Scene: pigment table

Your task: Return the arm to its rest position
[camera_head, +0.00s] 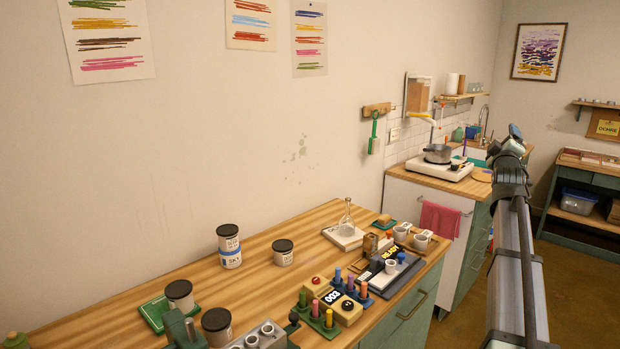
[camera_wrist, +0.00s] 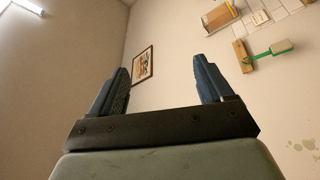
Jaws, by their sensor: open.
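My arm extends up along the right side of the head view, to the right of the wooden table (camera_head: 190,262). My gripper (camera_head: 515,131) is at its far end, raised in front of the back counter and far wall. In the wrist view my gripper (camera_wrist: 165,88) shows two dark fingers spread wide apart, with nothing between them but wall and a framed picture (camera_wrist: 143,66). The gripper is open and empty, and it touches nothing that I can see.
Jars (camera_head: 229,245), a glass flask (camera_head: 347,218), coloured pegs (camera_head: 329,318) and cups (camera_head: 421,240) stand on the table. A hotplate with a pot (camera_head: 438,153) is on the back counter. Open floor (camera_head: 572,285) lies right of my arm.

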